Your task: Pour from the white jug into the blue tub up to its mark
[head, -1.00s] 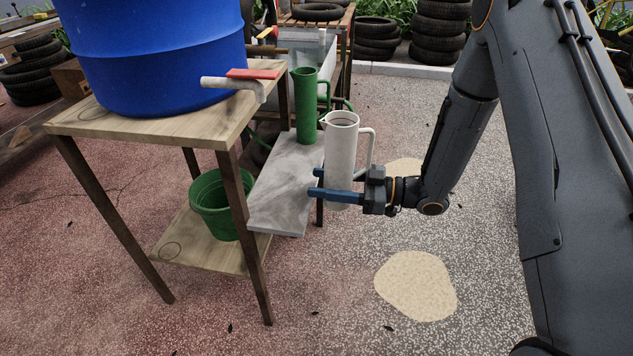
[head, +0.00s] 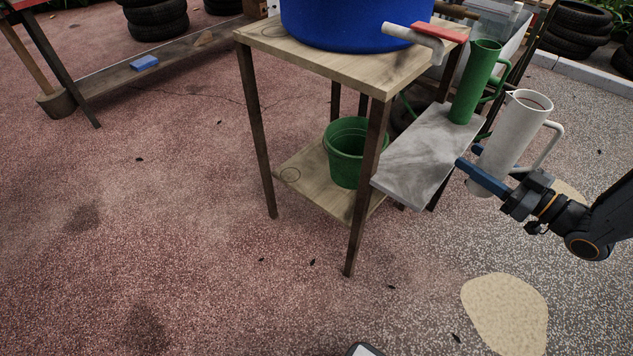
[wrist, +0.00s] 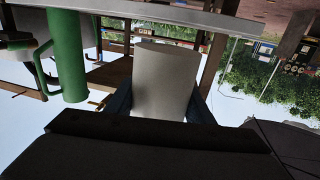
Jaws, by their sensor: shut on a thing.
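The white jug (head: 513,130), a tall cylinder with a side handle, is nearly upright in the head view, its rim open at the top. My gripper (head: 469,157) is shut on it, with blue fingers either side of its lower body. It fills the middle of the wrist view (wrist: 165,80). Its contents cannot be made out. A large blue drum (head: 350,25) with a white spout stands on the wooden table. A small blue thing (head: 145,63) lies on a low plank at the far left; its shape is unclear. I see no fill mark on either.
A green jug (head: 474,85) stands on the grey slab (head: 425,165), left of the white jug. A green bucket (head: 347,150) is on the wooden table's lower shelf (head: 320,190). A pale patch (head: 507,310) marks the ground. The ground at left is mostly clear.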

